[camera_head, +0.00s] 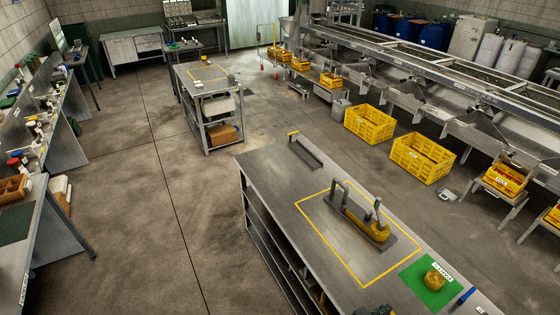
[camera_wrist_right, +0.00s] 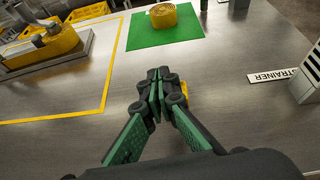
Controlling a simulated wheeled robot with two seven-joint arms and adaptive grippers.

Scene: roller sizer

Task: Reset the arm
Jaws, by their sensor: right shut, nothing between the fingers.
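My right gripper shows in the right wrist view (camera_wrist_right: 160,78), shut and empty, its green-padded fingers meeting above the grey bench. In the head view only a dark bit of it (camera_head: 377,311) shows at the bottom edge. Ahead of it is a green mat (camera_wrist_right: 140,36) bearing a round yellow part (camera_wrist_right: 163,15); the gripper is apart from both. In the head view that mat (camera_head: 412,280) and yellow part (camera_head: 434,280) are at the bench's right end. A small yellow patch beside the fingertips is too hidden to identify. My left gripper is not in view.
A grey fixture with a yellow part (camera_head: 378,230) stands inside a yellow taped outline on the bench (camera_head: 262,165). A strainer label (camera_wrist_right: 272,77) lies right of the gripper. Yellow crates (camera_head: 422,158) stand on the floor by the conveyor. The floor left of the bench is clear.

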